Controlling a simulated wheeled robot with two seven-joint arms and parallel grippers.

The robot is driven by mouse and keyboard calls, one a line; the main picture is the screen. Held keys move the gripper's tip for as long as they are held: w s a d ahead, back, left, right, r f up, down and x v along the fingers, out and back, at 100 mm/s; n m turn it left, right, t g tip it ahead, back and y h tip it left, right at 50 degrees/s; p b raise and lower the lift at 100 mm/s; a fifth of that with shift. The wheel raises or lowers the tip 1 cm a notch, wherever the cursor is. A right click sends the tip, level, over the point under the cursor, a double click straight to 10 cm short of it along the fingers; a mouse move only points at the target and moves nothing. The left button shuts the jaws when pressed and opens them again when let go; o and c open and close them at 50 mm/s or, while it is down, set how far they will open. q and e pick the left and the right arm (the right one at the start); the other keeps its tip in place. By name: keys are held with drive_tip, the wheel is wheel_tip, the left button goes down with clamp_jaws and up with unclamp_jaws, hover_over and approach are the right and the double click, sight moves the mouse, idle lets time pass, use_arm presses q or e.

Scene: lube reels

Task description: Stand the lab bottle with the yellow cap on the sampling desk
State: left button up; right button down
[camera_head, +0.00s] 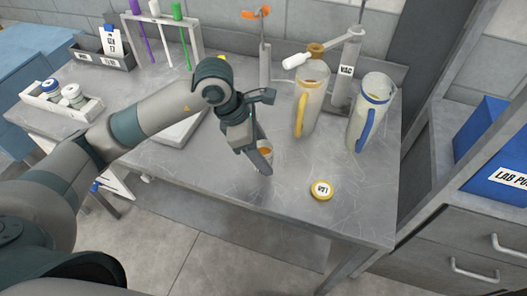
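A yellow cap (322,190) with a white, marked top lies near the front edge of the grey sampling desk (290,185). A small clear vessel with amber contents (266,151) shows beside and partly behind my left gripper (260,158); its top is hidden. The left gripper points down low over the desk, left of the yellow cap. One finger covers part of the vessel, so I cannot tell whether the gripper is closed on it. My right gripper is not in view.
Two clear jugs, one with a yellow handle (300,115) and one with a blue handle (366,128), stand at the right by a VAC post (347,72). A tube rack (160,20), dark bin (103,55) and white tray of jars (62,103) are left. Desk around the cap is clear.

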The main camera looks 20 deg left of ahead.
use_arm(q)
drive_tip(key=shift+r, duration=0.1)
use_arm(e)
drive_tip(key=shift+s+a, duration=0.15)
use_arm(q)
drive_tip(key=shift+a+r, duration=0.2)
drive_tip(key=shift+r, duration=0.4)
drive_tip(key=b+v, duration=0.2)
drive_tip(key=v, duration=0.9)
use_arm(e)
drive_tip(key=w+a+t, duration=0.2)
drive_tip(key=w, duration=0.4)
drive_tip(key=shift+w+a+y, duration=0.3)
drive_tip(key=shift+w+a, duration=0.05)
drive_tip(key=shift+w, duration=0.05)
use_arm(q)
drive_tip(key=shift+s+f, duration=0.1)
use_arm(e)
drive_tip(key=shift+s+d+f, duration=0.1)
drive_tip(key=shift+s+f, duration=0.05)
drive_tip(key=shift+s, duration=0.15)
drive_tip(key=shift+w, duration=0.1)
